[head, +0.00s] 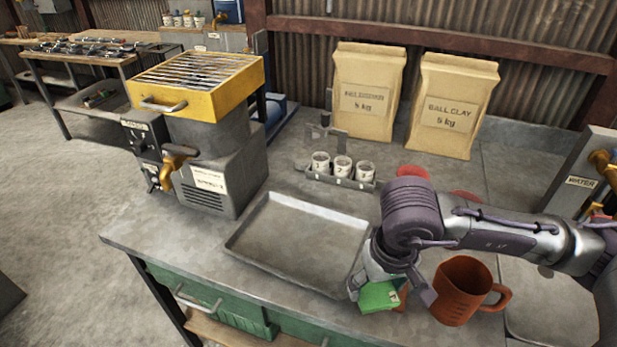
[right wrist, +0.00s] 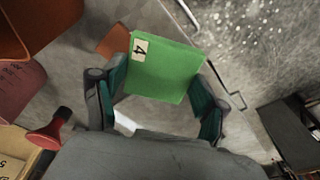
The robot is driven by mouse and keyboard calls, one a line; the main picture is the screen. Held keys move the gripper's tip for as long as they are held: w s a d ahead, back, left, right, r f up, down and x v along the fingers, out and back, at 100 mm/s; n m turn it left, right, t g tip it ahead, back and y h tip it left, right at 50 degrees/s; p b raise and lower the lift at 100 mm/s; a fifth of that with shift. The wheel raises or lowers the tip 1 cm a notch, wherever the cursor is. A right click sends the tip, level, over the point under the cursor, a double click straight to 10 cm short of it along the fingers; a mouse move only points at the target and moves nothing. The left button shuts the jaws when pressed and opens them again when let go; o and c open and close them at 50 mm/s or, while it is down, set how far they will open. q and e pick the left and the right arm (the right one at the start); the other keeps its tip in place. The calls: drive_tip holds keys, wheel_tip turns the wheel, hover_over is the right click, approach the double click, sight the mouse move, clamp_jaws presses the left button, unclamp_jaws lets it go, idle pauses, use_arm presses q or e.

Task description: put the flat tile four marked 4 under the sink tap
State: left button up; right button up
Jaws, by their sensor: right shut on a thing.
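The flat green tile (head: 379,296) has a white label reading 4, clear in the right wrist view (right wrist: 172,72). My right gripper (head: 392,288) is shut on this tile, and the fingers also show on both sides of it in the right wrist view (right wrist: 158,100). The gripper is at the front of the bench, between the metal tray and the orange mug. A yellow tap (head: 600,160) by a WATER sign (head: 580,182) is at the far right edge; my right arm hides part of the area below it. My left gripper is not in view.
The orange mug (head: 460,292) stands just right of the gripper. An empty metal tray (head: 290,243) lies to its left. Several small numbered cups (head: 342,166), two clay bags (head: 453,108) and a yellow-topped machine (head: 205,160) stand behind. A reddish-brown piece (right wrist: 114,42) shows beside the tile.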

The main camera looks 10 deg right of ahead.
drive_tip(key=w+d+m+g+h, duration=0.1)
drive_tip(key=w+d+m, duration=0.9)
drive_tip(key=w+m, duration=0.45)
drive_tip(key=shift+m, duration=0.45)
drive_tip(key=f+p, duration=0.1)
drive_tip(key=f, duration=0.1)
drive_tip(key=f+p, duration=0.1)
drive_tip(key=f, duration=0.2)
drive_tip(key=shift+s+d+f, duration=0.15)
drive_tip(key=shift+d+f, duration=0.05)
drive_tip(key=shift+f, duration=0.05)
wheel_tip(320, 180, down, 4)
drive_tip(key=shift+f+p, duration=0.15)
drive_tip(key=shift+p, duration=0.3)
drive_tip(key=shift+f, duration=0.3)
drive_tip(key=o, duration=1.2)
